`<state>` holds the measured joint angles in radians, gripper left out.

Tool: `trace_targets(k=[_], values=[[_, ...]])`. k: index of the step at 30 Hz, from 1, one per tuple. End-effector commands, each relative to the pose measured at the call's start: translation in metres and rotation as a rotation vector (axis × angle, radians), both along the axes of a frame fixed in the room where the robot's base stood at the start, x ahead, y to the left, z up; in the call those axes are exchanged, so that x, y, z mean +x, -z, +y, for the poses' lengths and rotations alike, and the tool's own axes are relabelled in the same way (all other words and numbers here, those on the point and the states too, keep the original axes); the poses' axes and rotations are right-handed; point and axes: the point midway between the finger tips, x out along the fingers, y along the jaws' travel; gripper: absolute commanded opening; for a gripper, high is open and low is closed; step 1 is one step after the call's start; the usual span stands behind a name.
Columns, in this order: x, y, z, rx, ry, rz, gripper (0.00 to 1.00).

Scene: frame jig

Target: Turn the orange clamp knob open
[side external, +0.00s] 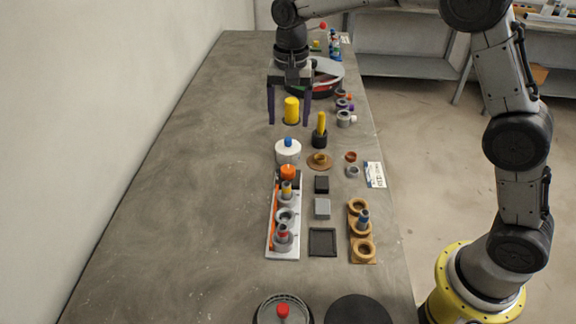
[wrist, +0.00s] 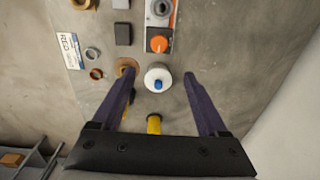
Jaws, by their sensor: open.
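The orange clamp knob (side external: 288,171) sits on a dark block at the far end of the light grey jig plate (side external: 283,254). In the wrist view the orange knob (wrist: 159,43) is near the top, beyond the fingertips. My gripper (side external: 289,122) is open and empty, with two purple fingers pointing down. It is above the table, farther back than the knob and near the yellow cylinder. In the wrist view my gripper (wrist: 159,76) has the white round part with a blue top (wrist: 158,78) showing between its fingertips. Neither finger touches the knob.
A yellow cylinder (side external: 292,110) and a yellow post in a black base (side external: 320,130) stand near my gripper. A wooden rack (side external: 361,250), grey blocks and loose rings lie right of the jig. The table's left side is clear.

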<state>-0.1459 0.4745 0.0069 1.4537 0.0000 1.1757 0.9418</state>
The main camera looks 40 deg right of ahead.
Motion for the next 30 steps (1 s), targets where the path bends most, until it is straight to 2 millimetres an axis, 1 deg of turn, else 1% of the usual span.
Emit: trace_targets(k=[1, 8, 11, 21, 24, 27, 30], values=[[0.0, 0.009, 0.002, -0.003, -0.004, 0.018, 0.77], [-0.002, 0.03, 0.004, -0.005, -0.01, 0.035, 0.77], [-0.002, 0.046, 0.004, -0.006, -0.01, 0.037, 0.77], [-0.002, 0.113, 0.004, -0.005, -0.01, 0.036, 0.77], [-0.002, 0.128, 0.004, -0.006, -0.01, 0.034, 0.77], [-0.002, 0.141, 0.004, -0.005, -0.01, 0.033, 0.77], [-0.002, 0.148, 0.004, -0.005, -0.01, 0.032, 0.77]])
